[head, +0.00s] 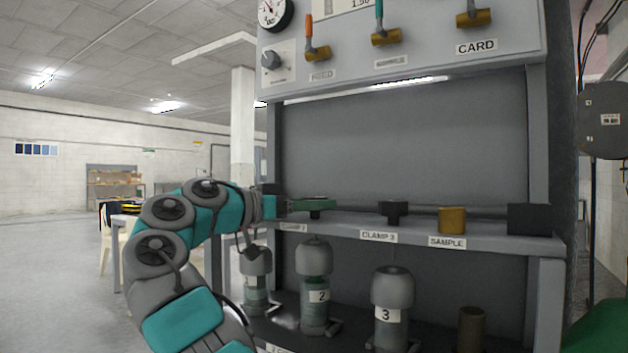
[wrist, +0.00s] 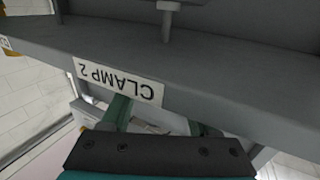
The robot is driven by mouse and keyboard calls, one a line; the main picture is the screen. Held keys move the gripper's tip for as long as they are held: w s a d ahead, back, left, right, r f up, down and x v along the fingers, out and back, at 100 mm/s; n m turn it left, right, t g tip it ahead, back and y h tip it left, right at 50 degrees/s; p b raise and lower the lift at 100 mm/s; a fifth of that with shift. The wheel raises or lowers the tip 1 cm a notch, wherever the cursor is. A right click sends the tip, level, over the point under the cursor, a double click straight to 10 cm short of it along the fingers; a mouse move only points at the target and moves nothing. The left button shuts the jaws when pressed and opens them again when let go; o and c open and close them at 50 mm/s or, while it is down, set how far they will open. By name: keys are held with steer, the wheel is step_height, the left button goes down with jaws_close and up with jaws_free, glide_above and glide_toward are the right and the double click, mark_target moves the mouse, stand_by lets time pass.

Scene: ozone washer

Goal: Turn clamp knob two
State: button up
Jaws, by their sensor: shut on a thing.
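Clamp knob two (head: 315,214) is a small dark knob on the shelf ledge, mostly covered by my fingers. The "CLAMP 2" label (wrist: 118,85) is on the ledge's front edge and reads upside down in the wrist view. My gripper (head: 311,203) reaches in from the left above the ledge, its green fingers shut on the knob. In the wrist view my gripper (wrist: 160,116) shows both fingers apart, their tips passing behind the ledge edge, so the knob is hidden there. A grey stem (wrist: 168,22) shows on the ledge's underside.
To the right on the ledge stand the dark clamp 3 knob (head: 393,212), the brass sample knob (head: 452,220) and a dark block (head: 529,219). Numbered vessels, including vessel 2 (head: 315,262), stand below. A panel with valve levers (head: 385,38) is above. The space between is clear.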

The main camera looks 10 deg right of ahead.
steer(key=shift+r+m+g+p, duration=0.2)
steer(key=shift+m+g+p, duration=0.3)
steer(key=shift+g+p, duration=0.5)
steer(key=shift+a+f+m+g+h+p, duration=0.1)
steer(key=shift+m+g+h+p, duration=0.5)
steer(key=shift+p, duration=0.9)
steer(key=shift+m+g+p, duration=0.4)
steer(key=shift+m+g, duration=0.1)
steer(key=shift+g, duration=0.4)
steer(key=o, duration=1.4)
steer(key=shift+f, duration=0.1)
